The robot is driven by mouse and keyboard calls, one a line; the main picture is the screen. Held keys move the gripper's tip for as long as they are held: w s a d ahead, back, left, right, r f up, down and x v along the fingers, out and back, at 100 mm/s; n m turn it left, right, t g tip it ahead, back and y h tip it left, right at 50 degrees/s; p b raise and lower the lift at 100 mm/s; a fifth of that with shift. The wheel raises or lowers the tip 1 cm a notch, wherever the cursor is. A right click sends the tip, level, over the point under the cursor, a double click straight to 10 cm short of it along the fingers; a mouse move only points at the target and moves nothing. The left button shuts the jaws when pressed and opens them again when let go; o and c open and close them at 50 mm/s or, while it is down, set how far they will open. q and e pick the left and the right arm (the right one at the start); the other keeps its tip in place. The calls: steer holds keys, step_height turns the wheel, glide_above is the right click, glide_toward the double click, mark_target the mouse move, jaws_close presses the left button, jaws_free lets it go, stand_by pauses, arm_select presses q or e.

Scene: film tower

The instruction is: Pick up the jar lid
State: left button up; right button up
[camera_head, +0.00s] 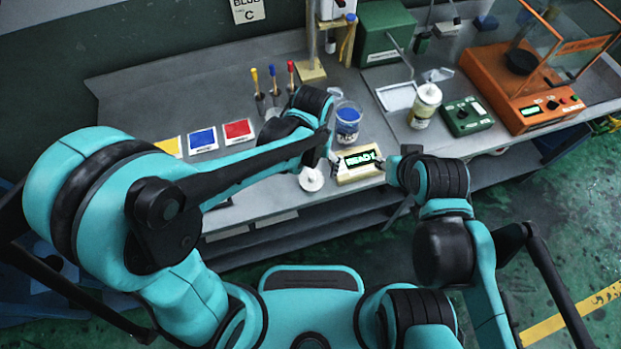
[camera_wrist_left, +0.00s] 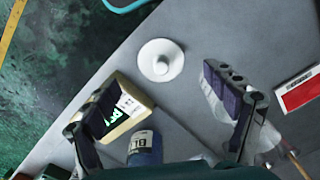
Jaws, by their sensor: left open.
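The jar lid, a round white disc with a small raised knob (camera_head: 311,179), lies on the grey bench near its front edge. It also shows in the left wrist view (camera_wrist_left: 160,61), apart from both fingers. My left gripper (camera_head: 326,163) is above the bench close to the lid; in the wrist view its dark fingers (camera_wrist_left: 160,92) are spread wide with nothing held between them. A clear jar with blue contents (camera_head: 347,124) stands behind the lid. My right gripper (camera_head: 392,170) is right of the lit display; its fingers are too small to judge.
The lit display box (camera_head: 358,165) sits just right of the lid. Red (camera_head: 238,131), blue (camera_head: 203,140) and yellow (camera_head: 169,147) cards lie to the left. A white-capped jar (camera_head: 425,106), green device (camera_head: 466,116) and orange balance (camera_head: 520,85) stand right.

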mark_target(312, 175)
arm_select(q)
steer(key=f, duration=0.1)
steer(key=f+b, duration=0.1)
steer(key=f, duration=0.1)
steer(key=f+b, duration=0.1)
steer(key=f, duration=0.1)
steer(key=shift+w+f, duration=0.25)
steer(key=shift+w, duration=0.1)
steer(key=shift+r, duration=0.1)
steer(key=shift+c, duration=1)
steer(key=shift+s, duration=0.15)
steer(key=c, duration=1.1)
